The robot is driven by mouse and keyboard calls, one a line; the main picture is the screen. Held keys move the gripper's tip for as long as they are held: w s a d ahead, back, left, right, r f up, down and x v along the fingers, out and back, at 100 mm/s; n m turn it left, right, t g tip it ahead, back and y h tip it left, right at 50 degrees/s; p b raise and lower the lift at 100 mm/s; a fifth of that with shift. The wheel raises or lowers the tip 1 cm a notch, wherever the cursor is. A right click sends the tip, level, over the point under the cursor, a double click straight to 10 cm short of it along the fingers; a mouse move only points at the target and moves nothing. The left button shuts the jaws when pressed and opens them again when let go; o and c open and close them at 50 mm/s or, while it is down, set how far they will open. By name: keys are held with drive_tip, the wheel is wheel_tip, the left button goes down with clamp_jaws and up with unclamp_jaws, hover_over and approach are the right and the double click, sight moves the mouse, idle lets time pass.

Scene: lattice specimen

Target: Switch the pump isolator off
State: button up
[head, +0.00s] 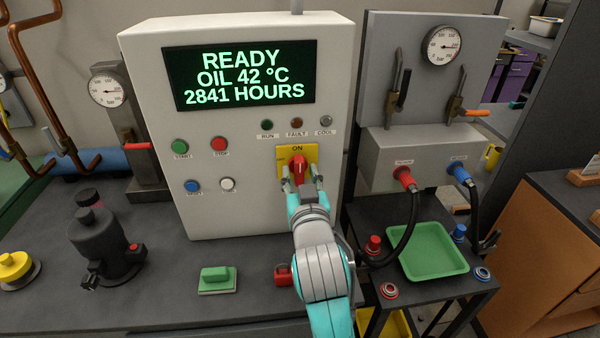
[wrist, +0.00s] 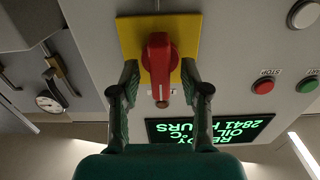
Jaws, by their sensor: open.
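The pump isolator is a red rotary handle (head: 298,168) on a yellow plate (head: 283,153) on the front of the white control cabinet. The word ON shows above the handle, which stands upright. In the wrist view, the red handle (wrist: 159,58) lies between and just beyond the fingertips, on the yellow plate (wrist: 128,38). My gripper (head: 302,184) is at the plate, open, with one finger on each side of the handle. In the wrist view, my gripper (wrist: 161,80) shows a gap between each finger and the handle.
The cabinet display (head: 240,77) reads READY, OIL 42 °C, 2841 HOURS. A red stop button (head: 219,144) and a green start button (head: 180,147) sit left of the isolator. A grey hose panel (head: 415,158) and a green tray (head: 428,252) stand to the right.

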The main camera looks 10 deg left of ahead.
drive_tip(key=shift+w+a, duration=0.15)
drive_tip(key=shift+w, duration=0.35)
clamp_jaws()
